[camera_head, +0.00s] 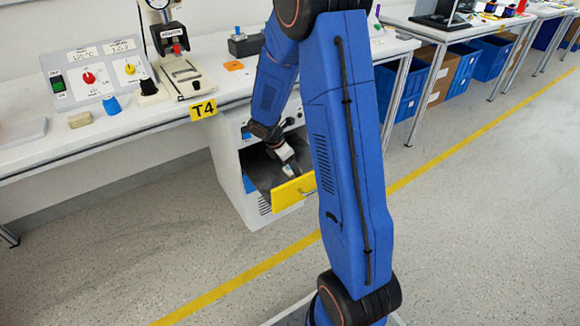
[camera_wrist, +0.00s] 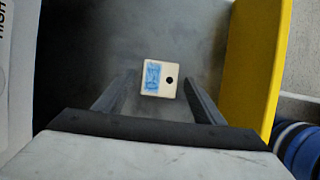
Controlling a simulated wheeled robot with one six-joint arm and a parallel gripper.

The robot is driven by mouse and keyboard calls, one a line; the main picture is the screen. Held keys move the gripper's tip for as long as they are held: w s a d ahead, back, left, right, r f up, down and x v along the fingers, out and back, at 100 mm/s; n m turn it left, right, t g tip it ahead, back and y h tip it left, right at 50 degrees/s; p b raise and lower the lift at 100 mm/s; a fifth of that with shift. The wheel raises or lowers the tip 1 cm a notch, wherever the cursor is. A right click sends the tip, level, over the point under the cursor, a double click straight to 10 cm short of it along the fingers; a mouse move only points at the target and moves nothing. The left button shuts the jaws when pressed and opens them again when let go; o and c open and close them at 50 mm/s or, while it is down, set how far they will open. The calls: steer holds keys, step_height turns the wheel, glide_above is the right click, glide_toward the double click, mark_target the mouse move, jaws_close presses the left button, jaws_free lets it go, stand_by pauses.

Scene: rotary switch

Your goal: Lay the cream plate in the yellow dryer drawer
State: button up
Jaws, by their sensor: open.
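My gripper (camera_wrist: 158,82) is open and points down into the drawer, with both fingers apart from the plate. The dryer drawer (camera_head: 294,191) is pulled out and has a yellow front; this front (camera_wrist: 260,60) stands on the right in the wrist view.
The white dryer cabinet (camera_head: 232,165) stands under the bench, below the T4 label (camera_head: 203,109). The bench holds a control panel (camera_head: 97,75), a test stand (camera_head: 180,75) and a blue knob (camera_head: 111,105). The floor in front is clear.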

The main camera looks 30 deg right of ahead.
steer(key=v, duration=1.2)
steer(key=s+a+r+m+t+y, duration=0.1)
steer(key=s+a+r+m, duration=0.1)
steer(key=s+r+m, duration=0.4)
steer(key=s+a+r+m+t+y, duration=0.1)
steer(key=s+a+r+m, duration=0.2)
steer(key=s+r, duration=0.45)
steer(key=s+a+r+m+t+y, duration=0.1)
steer(key=s+m, duration=0.3)
steer(key=s, duration=0.4)
steer(key=s+a+r+m+t+y, duration=0.1)
steer(key=s+a+m, duration=0.3)
steer(key=s, duration=0.5)
steer(key=shift+a+m+t, duration=0.15)
steer(key=shift+m+t, duration=0.15)
steer(key=shift+m, duration=0.4)
steer(key=shift+r, duration=0.1)
